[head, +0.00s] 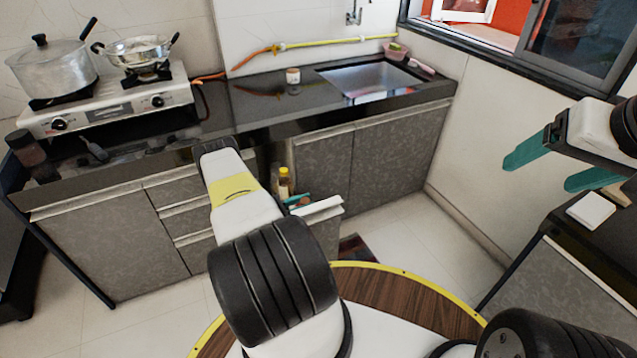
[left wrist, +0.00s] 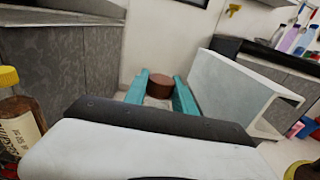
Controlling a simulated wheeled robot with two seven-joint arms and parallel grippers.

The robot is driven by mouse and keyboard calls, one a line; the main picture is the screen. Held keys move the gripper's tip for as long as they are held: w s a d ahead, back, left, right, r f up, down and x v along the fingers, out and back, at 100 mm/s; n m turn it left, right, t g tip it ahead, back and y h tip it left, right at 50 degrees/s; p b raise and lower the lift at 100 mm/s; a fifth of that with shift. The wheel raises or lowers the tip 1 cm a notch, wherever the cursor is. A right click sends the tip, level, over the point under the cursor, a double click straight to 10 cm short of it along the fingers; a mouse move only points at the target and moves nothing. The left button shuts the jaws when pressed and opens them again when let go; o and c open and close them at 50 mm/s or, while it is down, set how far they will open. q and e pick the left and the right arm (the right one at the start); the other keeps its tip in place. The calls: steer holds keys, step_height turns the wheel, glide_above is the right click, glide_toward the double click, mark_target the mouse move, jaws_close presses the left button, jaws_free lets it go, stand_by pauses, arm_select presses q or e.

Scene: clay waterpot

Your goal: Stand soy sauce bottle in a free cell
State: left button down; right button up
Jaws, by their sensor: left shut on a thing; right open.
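My left gripper (head: 299,202) is at the pulled-out drawer under the counter. In the left wrist view its teal fingers (left wrist: 160,88) are shut on a round brown top (left wrist: 160,86), which I take to be the soy sauce bottle. The bottle's body below is hidden behind the wrist. A bottle with a yellow cap (head: 284,181) stands left of my left gripper; a yellow-capped, labelled bottle (left wrist: 16,118) shows at the left of the wrist view. The cells cannot be made out. My right gripper (head: 541,176) is open and empty at the far right.
The white drawer front (head: 318,210) stands close in front of my left gripper. The dark counter (head: 240,105) lies above, with a sink (head: 368,80) and a stove (head: 110,103). A small white box (head: 591,210) sits on a dark surface under my right gripper.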

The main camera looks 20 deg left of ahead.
arm_select(q)
steer(key=shift+w+d, duration=0.25)
steer(key=shift+w, duration=0.05)
steer(key=shift+w+d+f, duration=0.1)
steer(key=shift+f, duration=2.45)
steer(key=c, duration=0.9)
jaws_free()
steer(key=shift+c, duration=0.2)
steer(key=shift+f, duration=0.1)
steer(key=v, duration=0.8)
